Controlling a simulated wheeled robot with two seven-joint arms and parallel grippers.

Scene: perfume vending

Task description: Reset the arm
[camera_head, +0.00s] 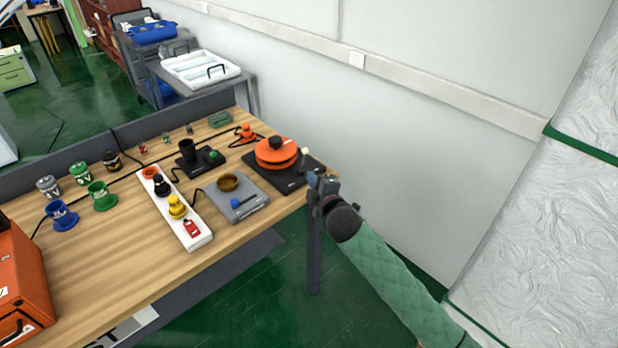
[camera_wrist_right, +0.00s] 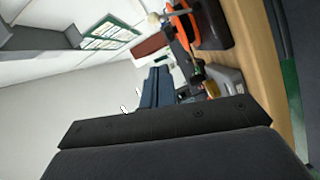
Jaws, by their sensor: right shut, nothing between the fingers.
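My right arm comes in from the lower right in the head view, in a green sleeve. My right gripper (camera_head: 318,182) is near the right end of the wooden table (camera_head: 110,262), beside the black base with the orange round device (camera_head: 276,152). It is shut and holds nothing. In the right wrist view a dark gripper part (camera_wrist_right: 160,125) fills the lower middle, and the orange device (camera_wrist_right: 208,22) shows at the top. My left gripper is not in view.
A white strip (camera_head: 200,240) with several small items, a grey scale (camera_head: 250,205) with a brown bowl, and several coloured cups stand on the table. An orange case (camera_head: 20,280) is at the left. A white wall (camera_head: 420,140) rises behind my right arm. Green floor is clear below.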

